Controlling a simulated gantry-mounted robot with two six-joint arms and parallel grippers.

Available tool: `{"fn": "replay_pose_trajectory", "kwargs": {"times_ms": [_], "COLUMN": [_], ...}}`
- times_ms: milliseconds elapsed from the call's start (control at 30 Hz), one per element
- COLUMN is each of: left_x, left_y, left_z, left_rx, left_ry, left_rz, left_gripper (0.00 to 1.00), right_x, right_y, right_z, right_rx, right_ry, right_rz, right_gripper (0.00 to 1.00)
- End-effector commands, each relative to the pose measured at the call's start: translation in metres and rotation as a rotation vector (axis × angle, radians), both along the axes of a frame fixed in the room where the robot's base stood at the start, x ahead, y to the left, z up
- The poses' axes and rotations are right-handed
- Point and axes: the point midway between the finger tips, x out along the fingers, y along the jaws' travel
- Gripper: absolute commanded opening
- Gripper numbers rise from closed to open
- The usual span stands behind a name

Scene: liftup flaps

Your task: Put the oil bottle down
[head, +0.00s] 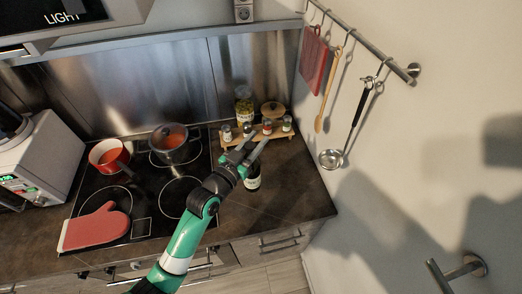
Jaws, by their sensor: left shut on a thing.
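My left gripper (250,149) is over the right part of the counter, its fingers pointing away toward the spice rack. It is shut on the oil bottle (252,181), a dark bottle with a pale label. The bottle shows just below and to the right of the gripper, looking about upright. Its upper part is hidden by the gripper. I cannot tell whether its base touches the counter. My right gripper is not in view.
A wooden rack (265,139) with several small jars stands behind the gripper, with a yellowish jar (244,112) behind it. The stove, left, holds a red pot (109,156), a dark pot (168,144) and a red mitt (97,228). The counter (296,194) is clear at right.

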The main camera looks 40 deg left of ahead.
Motion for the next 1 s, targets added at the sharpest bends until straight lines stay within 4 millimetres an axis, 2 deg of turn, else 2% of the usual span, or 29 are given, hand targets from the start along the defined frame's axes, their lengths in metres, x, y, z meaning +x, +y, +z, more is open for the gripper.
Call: {"fn": "replay_pose_trajectory", "kwargs": {"times_ms": [100,200,467,667,1000], "left_x": [0.015,0.024,0.030,0.032,0.032], "left_y": [0.005,0.007,0.009,0.010,0.010], "left_z": [-0.020,-0.029,-0.036,-0.068,-0.071], "left_rx": [0.001,0.001,0.002,0.001,0.002], "left_ry": [-0.005,-0.006,-0.007,-0.005,-0.006], "left_rz": [0.001,0.000,0.001,0.001,0.001], "left_gripper": [0.00,0.00,0.00,0.00,0.00], "right_x": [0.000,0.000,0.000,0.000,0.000], "right_y": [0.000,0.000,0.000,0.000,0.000], "right_z": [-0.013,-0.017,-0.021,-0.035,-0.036], "right_rx": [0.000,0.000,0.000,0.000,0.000], "right_ry": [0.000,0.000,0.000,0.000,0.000], "right_rz": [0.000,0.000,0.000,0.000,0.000], "right_gripper": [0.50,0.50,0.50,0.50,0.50]}}
